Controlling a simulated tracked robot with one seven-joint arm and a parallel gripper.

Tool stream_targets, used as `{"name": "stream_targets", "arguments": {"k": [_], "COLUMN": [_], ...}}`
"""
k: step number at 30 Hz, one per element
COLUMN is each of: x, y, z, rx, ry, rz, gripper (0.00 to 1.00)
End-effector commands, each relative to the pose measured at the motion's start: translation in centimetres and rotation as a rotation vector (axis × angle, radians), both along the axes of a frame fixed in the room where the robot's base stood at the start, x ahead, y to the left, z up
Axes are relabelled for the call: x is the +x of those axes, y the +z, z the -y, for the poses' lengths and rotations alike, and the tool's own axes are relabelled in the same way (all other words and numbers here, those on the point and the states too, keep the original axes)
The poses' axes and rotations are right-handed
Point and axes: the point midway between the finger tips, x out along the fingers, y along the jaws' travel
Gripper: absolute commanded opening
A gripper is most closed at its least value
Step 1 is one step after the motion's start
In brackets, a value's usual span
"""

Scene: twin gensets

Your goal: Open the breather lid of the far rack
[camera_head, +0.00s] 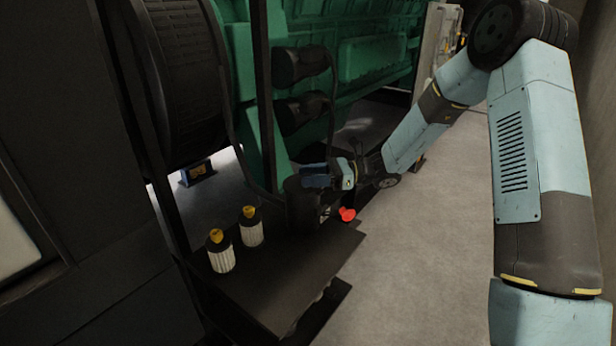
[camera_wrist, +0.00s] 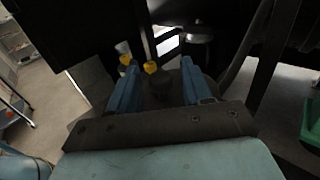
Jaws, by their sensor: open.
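A dark shelf-like rack (camera_head: 285,285) stands beside the green genset in the head view. A dark round canister (camera_head: 301,208) stands at its far end; its lid cannot be made out separately, and my gripper hides part of its top. My gripper (camera_head: 312,181) is open, with blue fingers at the canister's upper part; contact cannot be told. In the wrist view the two blue fingers (camera_wrist: 160,72) are spread apart, with a dark rounded shape (camera_wrist: 158,88) between them. A red knob-like part (camera_head: 347,214) sits right of the canister.
Two white ribbed filters with yellow caps (camera_head: 221,252) (camera_head: 251,227) stand on the rack, left of the canister. The green genset (camera_head: 365,50) and dark pipes (camera_head: 300,65) rise behind. Clear grey floor (camera_head: 410,250) lies to the right. A cart (camera_wrist: 14,108) shows in the wrist view.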

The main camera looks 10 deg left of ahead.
Motion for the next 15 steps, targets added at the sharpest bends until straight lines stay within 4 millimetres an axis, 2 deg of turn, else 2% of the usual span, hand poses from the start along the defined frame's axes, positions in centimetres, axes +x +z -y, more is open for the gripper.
{"name": "stream_targets", "arguments": {"k": [4,13,15], "x": [-0.26,-0.29,-0.29], "y": [-0.01,0.00,0.00], "z": [-0.82,-0.97,-0.97], "rx": [0.000,0.000,0.000], "ry": [0.000,0.000,0.000], "rz": [0.000,0.000,0.000], "gripper": [0.49,0.49,0.43]}}
